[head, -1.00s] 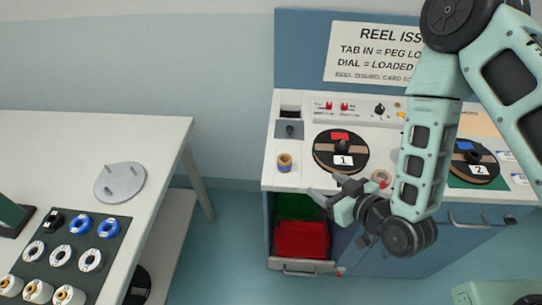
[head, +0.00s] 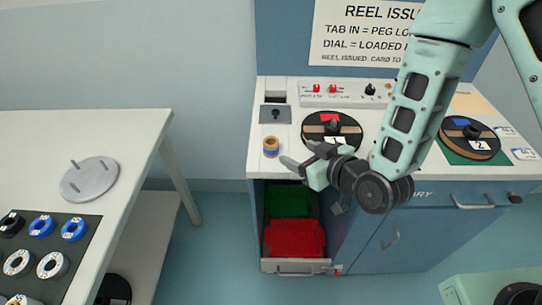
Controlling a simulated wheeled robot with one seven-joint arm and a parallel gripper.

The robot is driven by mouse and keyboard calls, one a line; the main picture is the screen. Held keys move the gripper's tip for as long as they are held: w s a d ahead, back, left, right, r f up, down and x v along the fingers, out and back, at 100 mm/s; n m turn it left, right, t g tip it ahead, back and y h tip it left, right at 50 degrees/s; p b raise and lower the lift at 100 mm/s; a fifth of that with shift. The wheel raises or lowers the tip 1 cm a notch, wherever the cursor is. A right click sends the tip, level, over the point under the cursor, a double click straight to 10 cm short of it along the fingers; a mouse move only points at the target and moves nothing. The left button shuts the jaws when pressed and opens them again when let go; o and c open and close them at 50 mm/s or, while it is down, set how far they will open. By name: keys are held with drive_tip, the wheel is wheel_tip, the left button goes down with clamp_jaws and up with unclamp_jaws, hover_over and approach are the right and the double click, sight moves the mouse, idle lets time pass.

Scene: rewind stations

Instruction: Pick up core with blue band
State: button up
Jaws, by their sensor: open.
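A small tan core (head: 271,146) with what looks like a bluish band stands upright on the white counter, left of the reel marked 1. The band is small and hard to make out. My gripper (head: 297,157) is open and empty, its fingers pointing left. In the picture it is just right of and slightly below the core, apart from it, over the counter's front edge. The second core seen earlier near reel 2 is hidden behind my arm.
Reel 1 (head: 332,131) and reel 2 (head: 469,138) lie on the counter. An open drawer below holds a green bin (head: 290,201) and a red bin (head: 295,239). The left table (head: 130,140) carries a grey pegged disc (head: 89,179) and a dark mat with blue and white rolls.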

sight(267, 141)
drive_tip(key=shift+w+a+f+b, duration=0.3)
drive_tip(key=shift+f+b, duration=0.25)
drive_tip(key=shift+b, duration=2.1)
drive_tip(key=b+x, duration=0.2)
drive_tip(key=b, duration=0.1)
drive_tip(key=shift+w+a+f, duration=0.1)
drive_tip(key=shift+w+a, duration=0.05)
drive_tip(key=shift+w, duration=0.05)
drive_tip(key=shift+w+a+p, duration=0.35)
drive_tip(key=shift+w+p, duration=0.15)
drive_tip(key=shift+p, duration=0.05)
drive_tip(key=shift+p+x, duration=0.65)
drive_tip(key=shift+x, duration=2.45)
drive_tip(key=c, duration=1.1)
